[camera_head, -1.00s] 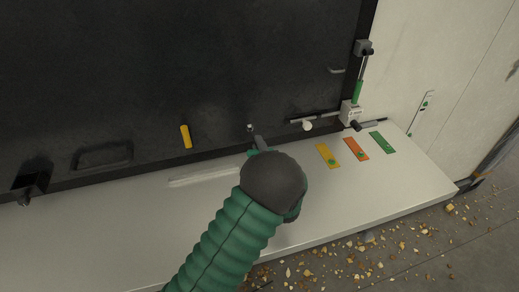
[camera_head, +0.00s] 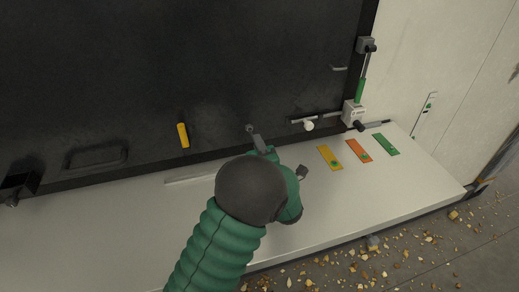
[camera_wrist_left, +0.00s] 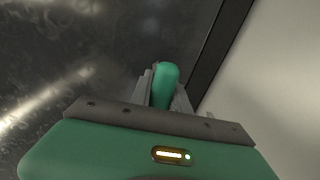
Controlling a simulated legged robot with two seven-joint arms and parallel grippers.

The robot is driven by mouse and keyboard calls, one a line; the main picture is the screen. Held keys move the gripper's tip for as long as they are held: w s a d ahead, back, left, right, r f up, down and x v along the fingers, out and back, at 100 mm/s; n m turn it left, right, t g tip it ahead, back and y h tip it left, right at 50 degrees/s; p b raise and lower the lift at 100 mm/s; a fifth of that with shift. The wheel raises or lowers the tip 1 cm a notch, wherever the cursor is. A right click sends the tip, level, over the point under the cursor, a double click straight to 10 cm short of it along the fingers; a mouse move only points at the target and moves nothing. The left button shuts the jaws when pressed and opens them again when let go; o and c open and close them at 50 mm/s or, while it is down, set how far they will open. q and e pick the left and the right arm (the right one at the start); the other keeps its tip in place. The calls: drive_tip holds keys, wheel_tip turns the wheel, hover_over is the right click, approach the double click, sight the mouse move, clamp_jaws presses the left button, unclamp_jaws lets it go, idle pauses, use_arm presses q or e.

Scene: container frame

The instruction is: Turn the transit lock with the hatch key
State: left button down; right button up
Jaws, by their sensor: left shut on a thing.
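My left gripper (camera_head: 262,145) reaches over the pale ledge toward the dark hatch panel, mostly hidden behind my dark wrist. In the left wrist view its fingers are shut on a green rounded handle (camera_wrist_left: 166,84), which looks like the hatch key's. A grey rod with a round end (camera_head: 252,133) sticks out past the gripper in the head view; I cannot tell if it is the key's shaft. A white lock box (camera_head: 352,112) with a dark knob, perhaps the transit lock, sits at the panel's lower right corner, apart from the gripper. My right gripper is not in view.
Yellow (camera_head: 329,157), orange (camera_head: 359,150) and green (camera_head: 386,144) plates lie on the ledge (camera_head: 420,180). A yellow bar (camera_head: 183,135) and a recessed handle (camera_head: 97,156) are on the panel. A green-sleeved rod (camera_head: 360,90) stands above the lock box. Gravel lies below the ledge.

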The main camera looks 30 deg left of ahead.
use_arm(q)
drive_tip(key=shift+n, duration=0.9)
drive_tip(key=shift+b+v, duration=2)
drive_tip(key=shift+v, duration=0.05)
drive_tip(key=shift+f, duration=0.1)
